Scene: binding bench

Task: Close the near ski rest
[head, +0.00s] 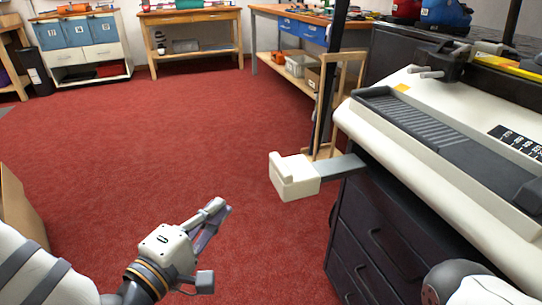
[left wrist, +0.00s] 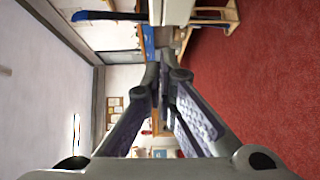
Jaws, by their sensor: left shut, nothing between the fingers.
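The near ski rest (head: 295,178) is a cream block on the end of a flat grey arm (head: 341,167). The arm sticks out to the left from the cream binding machine (head: 440,160), over the floor, so the rest stands extended. My left gripper (head: 218,212) is below and left of the rest in the head view, apart from it. Its fingers are together and hold nothing. The fingers (left wrist: 165,75) also show in the left wrist view, with a pale block beyond them at the top edge that I cannot identify surely. My right gripper is not in view.
A dark drawer cabinet (head: 375,240) stands under the machine. A dark upright post and a wooden frame (head: 345,90) stand behind the rest. Workbenches (head: 190,20) line the far wall. The red floor (head: 120,140) is clear left of the rest.

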